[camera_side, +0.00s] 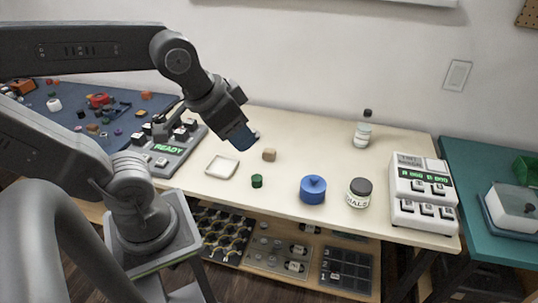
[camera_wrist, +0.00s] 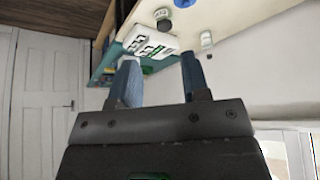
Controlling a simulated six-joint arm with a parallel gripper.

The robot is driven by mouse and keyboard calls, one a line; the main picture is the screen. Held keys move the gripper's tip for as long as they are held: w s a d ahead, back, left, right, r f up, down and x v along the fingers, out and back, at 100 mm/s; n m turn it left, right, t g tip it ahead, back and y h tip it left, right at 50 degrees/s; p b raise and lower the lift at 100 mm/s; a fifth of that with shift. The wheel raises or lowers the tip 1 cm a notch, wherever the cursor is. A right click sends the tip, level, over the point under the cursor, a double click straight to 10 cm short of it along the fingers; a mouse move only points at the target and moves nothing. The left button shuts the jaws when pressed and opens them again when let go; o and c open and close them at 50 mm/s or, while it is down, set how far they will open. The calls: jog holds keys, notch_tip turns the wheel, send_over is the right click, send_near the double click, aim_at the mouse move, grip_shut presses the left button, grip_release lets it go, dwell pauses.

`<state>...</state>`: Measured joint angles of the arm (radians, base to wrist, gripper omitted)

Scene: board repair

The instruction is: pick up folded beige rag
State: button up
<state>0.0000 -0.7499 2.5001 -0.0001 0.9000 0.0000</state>
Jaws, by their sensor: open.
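A small tan-beige folded piece (camera_side: 269,155), which looks like the folded beige rag, lies on the pale table (camera_side: 300,133) in the side view. It is small and block-like there, and its folds cannot be made out. My gripper (camera_side: 240,138) is in the air to the left of it and above the table, apart from it. In the wrist view my gripper (camera_wrist: 158,70) shows two blue fingers spread wide with nothing between them. The rag does not show in the wrist view.
A white square dish (camera_side: 222,167) and a green cylinder (camera_side: 257,181) are near the rag. A blue lidded pot (camera_side: 313,190), a dark-lidded jar (camera_side: 359,193), a bottle (camera_side: 363,130) and a white keyed device (camera_side: 423,195) stand right. A READY console (camera_side: 168,150) is left.

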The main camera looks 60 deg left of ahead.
jog(key=o, duration=0.7)
jog(key=n+g+y, duration=0.1)
jog(key=n+g, duration=0.3)
jog(key=n, duration=0.5)
send_over(269, 151)
jog(key=f, duration=1.8)
jog(key=s+f, duration=0.1)
jog(key=f, duration=0.9)
jog(key=shift+d+f, duration=0.1)
jog(key=shift+w+a+f, duration=0.1)
jog(key=shift+w+f, duration=0.1)
jog(key=shift+f, duration=0.8)
jog(key=shift+w+a+f, duration=0.1)
jog(key=shift+w+f, duration=0.05)
jog(key=shift+f, duration=0.9)
jog(key=shift+w+a+f, duration=0.1)
jog(key=shift+w+f, duration=0.1)
jog(key=shift+f, duration=0.8)
